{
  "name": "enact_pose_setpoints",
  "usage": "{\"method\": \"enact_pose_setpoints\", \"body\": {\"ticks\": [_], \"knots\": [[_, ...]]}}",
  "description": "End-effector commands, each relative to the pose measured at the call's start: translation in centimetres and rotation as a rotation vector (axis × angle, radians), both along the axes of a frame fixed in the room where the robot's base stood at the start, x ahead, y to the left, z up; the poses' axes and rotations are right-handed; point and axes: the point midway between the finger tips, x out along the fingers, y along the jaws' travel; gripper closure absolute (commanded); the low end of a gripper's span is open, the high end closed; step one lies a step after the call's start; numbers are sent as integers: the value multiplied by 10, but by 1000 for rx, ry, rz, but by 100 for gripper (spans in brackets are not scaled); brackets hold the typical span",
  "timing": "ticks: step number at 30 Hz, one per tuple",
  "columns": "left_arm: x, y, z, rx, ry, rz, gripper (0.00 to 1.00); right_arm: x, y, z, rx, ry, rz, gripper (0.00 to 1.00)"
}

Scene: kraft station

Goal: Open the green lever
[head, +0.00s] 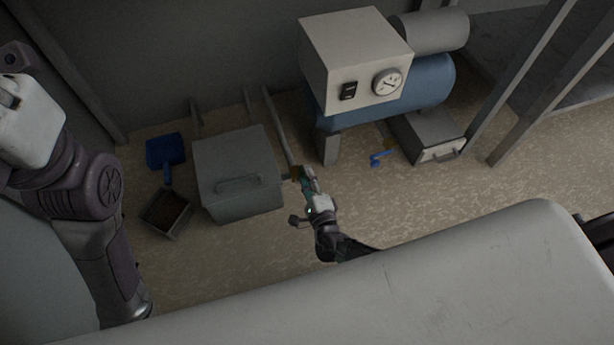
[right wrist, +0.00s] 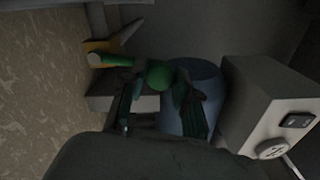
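The green lever (right wrist: 120,61) shows in the right wrist view as a green bar ending in a round green knob (right wrist: 159,75). It is joined to a yellow valve body (right wrist: 97,47) on a grey pipe. My right gripper (right wrist: 160,98) is open, its two dark fingers spread on either side below the knob. I cannot tell whether a finger touches it. In the head view my right gripper (head: 306,184) is beside the pipe end near the grey box, and it largely hides the lever. My left arm shows at the left, but its gripper is not visible.
A compressor with a blue tank (head: 430,80) and gauge box (head: 350,55) stands at the back. A blue lever (head: 380,158) is near a drawer unit (head: 425,135). A grey lidded box (head: 238,180), small bin (head: 166,213) and blue dustpan (head: 165,150) sit left.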

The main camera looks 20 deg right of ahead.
Motion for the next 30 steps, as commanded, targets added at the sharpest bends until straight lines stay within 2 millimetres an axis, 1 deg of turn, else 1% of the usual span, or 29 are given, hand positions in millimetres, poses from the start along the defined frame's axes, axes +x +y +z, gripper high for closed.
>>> {"method": "enact_pose_setpoints", "body": {"ticks": [1,3,4,13,17,20,26,28,30], "knots": [[0,0,0,0,0,0,63,2,2,2,2,-4,3,60],[0,0,0,0,0,0,63,1,2,2,2,-3,2,48],[0,0,0,0,0,0,63,1,2,1,2,-3,2,45],[-2,1,1,0,-9,1,63,0,1,1,3,-1,1,45],[-1,1,1,1,-8,1,63,0,1,7,4,-1,0,45],[-1,0,1,0,-5,1,63,-1,1,18,6,-2,-1,45],[-1,0,1,0,-4,1,63,0,0,54,5,-11,-2,45],[-1,0,1,0,-4,1,63,2,0,67,4,-14,-6,37],[-1,0,2,0,-4,1,63,3,0,80,5,-17,-6,32]]}}
